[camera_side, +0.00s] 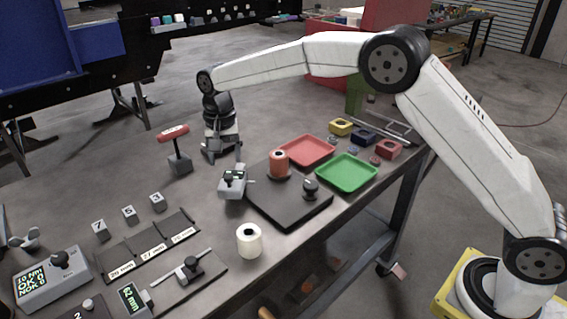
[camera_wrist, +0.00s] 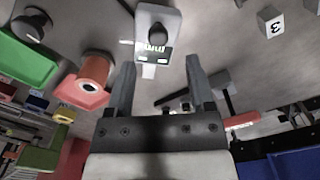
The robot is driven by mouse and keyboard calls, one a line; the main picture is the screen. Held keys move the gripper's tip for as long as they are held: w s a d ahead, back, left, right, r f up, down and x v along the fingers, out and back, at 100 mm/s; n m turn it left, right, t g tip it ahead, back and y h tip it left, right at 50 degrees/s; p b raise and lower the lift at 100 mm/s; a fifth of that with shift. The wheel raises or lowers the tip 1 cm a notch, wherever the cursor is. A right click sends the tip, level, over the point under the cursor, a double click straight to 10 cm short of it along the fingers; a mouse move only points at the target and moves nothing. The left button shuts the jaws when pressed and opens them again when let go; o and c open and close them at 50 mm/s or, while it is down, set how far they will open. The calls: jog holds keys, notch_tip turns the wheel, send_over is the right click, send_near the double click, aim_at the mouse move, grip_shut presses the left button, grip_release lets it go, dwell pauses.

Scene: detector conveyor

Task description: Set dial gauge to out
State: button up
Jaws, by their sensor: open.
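A small light-grey device (camera_side: 233,187) with a green-lit display and a dark knob stands near the middle of the table. It looks like the dial gauge, but I cannot read its display. In the wrist view the device (camera_wrist: 157,22) is beyond my fingertips, a little above the middle between them. My gripper (camera_side: 224,157) points down, above and behind the device, apart from it. In the wrist view my gripper (camera_wrist: 160,62) shows two spread fingers with nothing between them.
A dark plate (camera_side: 300,212) with an orange spool (camera_side: 279,158) and a black knob (camera_side: 311,188) lies right of the device. A red-handled tool (camera_side: 174,137) stands at left. A white spool (camera_side: 249,240) stands in front. Red (camera_side: 306,150) and green (camera_side: 346,172) trays lie behind right.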

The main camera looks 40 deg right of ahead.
jog(key=shift+r, duration=1.5)
jog(key=shift+s+d, duration=0.3)
jog(key=shift+d, duration=0.05)
jog(key=s+d+f+n+t, duration=0.1)
jog(key=s+d, duration=0.3)
jog(key=s, duration=0.5)
jog(key=s+d+f+n, duration=0.3)
jog(key=s+d+f, duration=0.1)
jog(key=s, duration=0.5)
jog(key=s+d+f+n+t, duration=0.1)
jog(key=s+d+f+n, duration=0.1)
jog(key=s, duration=0.8)
jog(key=d+f, duration=0.1)
jog(key=d, duration=0.1)
jog(key=shift+d+t, duration=0.3)
